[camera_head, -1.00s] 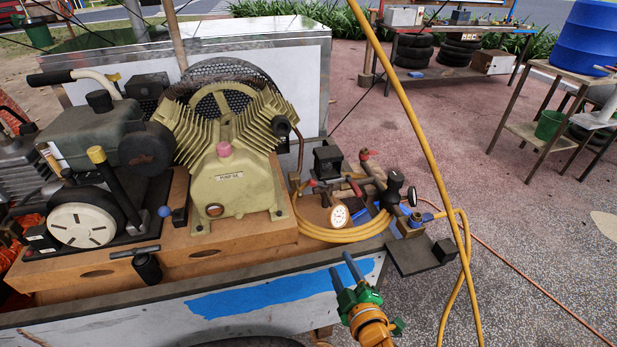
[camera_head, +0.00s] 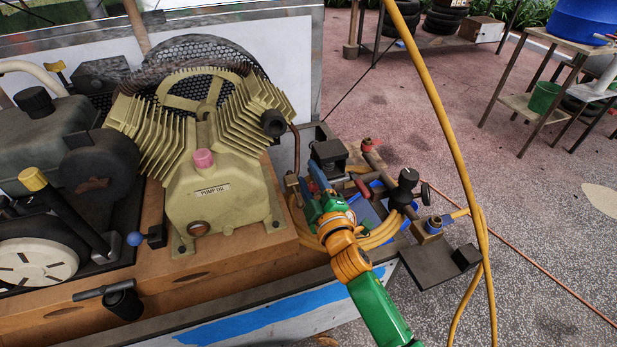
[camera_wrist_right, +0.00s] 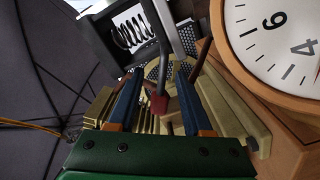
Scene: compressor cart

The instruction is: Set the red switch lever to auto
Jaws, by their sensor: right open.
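The pressure switch is a black box (camera_head: 328,155) to the right of the pump; in the right wrist view its dark housing (camera_wrist_right: 95,40) is at upper left. The red switch lever (camera_wrist_right: 158,103) shows there as a small red end on a dark stem, between the two blue fingers; contact cannot be told. In the head view my right gripper hides the lever. My right gripper (camera_head: 318,177) is open, just in front of the switch; its fingers also show in the right wrist view (camera_wrist_right: 159,82). My left gripper is out of view.
A white-faced gauge (camera_wrist_right: 275,35) is close on the right in the wrist view. The pump (camera_head: 215,185) stands left of my gripper. A black-knobbed valve (camera_head: 407,182), a red handle (camera_head: 369,142) and coiled yellow hose (camera_head: 380,235) lie to the right. A yellow hose (camera_head: 440,110) hangs in front.

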